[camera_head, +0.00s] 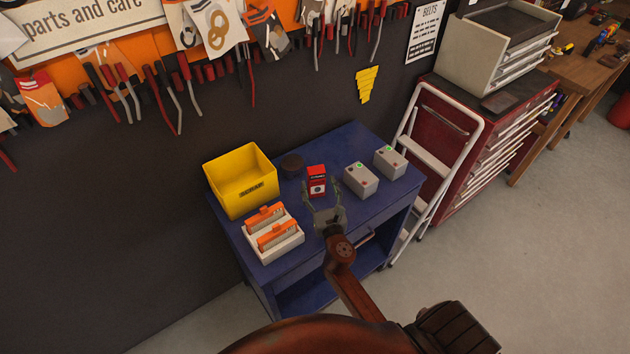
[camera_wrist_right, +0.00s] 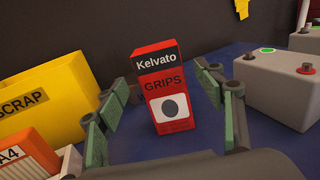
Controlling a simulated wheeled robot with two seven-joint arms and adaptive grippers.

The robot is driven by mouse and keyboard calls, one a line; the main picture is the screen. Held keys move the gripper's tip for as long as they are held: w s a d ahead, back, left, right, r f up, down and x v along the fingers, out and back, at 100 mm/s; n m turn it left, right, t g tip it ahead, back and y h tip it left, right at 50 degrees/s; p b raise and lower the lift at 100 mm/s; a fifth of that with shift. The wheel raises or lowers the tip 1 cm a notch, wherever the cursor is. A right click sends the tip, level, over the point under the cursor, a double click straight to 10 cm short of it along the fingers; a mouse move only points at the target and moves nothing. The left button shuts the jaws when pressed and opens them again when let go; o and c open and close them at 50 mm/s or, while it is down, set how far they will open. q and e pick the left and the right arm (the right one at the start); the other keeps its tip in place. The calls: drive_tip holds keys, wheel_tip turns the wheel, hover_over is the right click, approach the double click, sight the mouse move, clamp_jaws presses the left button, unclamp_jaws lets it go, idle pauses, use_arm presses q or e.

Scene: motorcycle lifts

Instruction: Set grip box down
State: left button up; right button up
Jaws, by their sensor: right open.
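The grip box (camera_head: 317,182) is a small red and black carton on the blue cart top (camera_head: 340,150). In the right wrist view the grip box (camera_wrist_right: 161,92) stands upright and reads "Kelvato GRIPS", with a dark oval on a white panel. My right gripper (camera_head: 321,192) is open, and its fingers (camera_wrist_right: 165,110) are on either side of the box, in front of it. A gap shows between the box and each finger in the wrist view. My left gripper is in neither view.
A yellow scrap bin (camera_head: 241,181) and a white tray (camera_head: 276,250) with orange-topped items stand left of the box. Two grey batteries (camera_head: 360,180) (camera_head: 390,162) stand right. A stepladder (camera_head: 424,158) leans beside the cart.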

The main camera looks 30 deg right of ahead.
sight(318, 180)
drive_tip(key=x, duration=0.3)
drive_tip(key=shift+s+r, duration=0.1)
drive_tip(key=shift+w+d, duration=0.3)
drive_tip(key=shift+w, duration=0.35)
drive_tip(key=c, duration=0.7)
drive_tip(key=shift+c, duration=1.4)
drive_tip(key=c, duration=0.3)
drive_tip(key=shift+c, duration=1.1)
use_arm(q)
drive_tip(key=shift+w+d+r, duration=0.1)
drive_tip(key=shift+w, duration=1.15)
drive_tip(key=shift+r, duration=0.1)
use_arm(e)
drive_tip(key=shift+r, duration=0.15)
